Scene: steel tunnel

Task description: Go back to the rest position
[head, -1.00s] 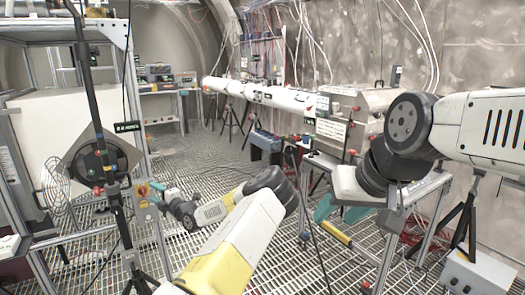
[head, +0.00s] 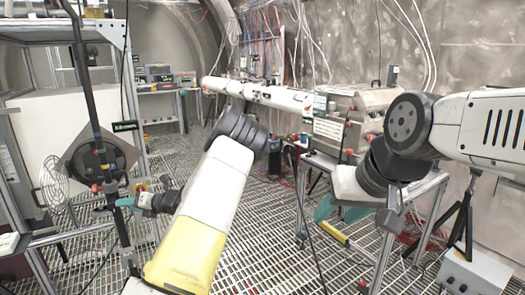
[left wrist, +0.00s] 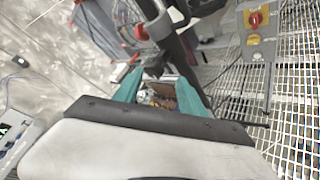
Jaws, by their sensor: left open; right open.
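My left gripper (head: 127,202) has teal fingers and shows at the left of the head view, close to a black tripod stand (head: 107,185) with a round dark head. Whether it touches the stand cannot be told. In the left wrist view my left gripper (left wrist: 158,88) is open with its teal fingers apart and nothing held between them. My right gripper (head: 340,209) hangs at the right of the head view, open, its teal fingers beside a metal table (head: 398,205).
A long white tube (head: 270,96) runs across the back. A metal box (head: 352,115) sits on the table at right. A fan (head: 54,183) and a metal frame (head: 35,238) stand at left. A red-knobbed switch box (left wrist: 257,22) is near my left gripper. Grated floor (head: 265,235) lies open in the middle.

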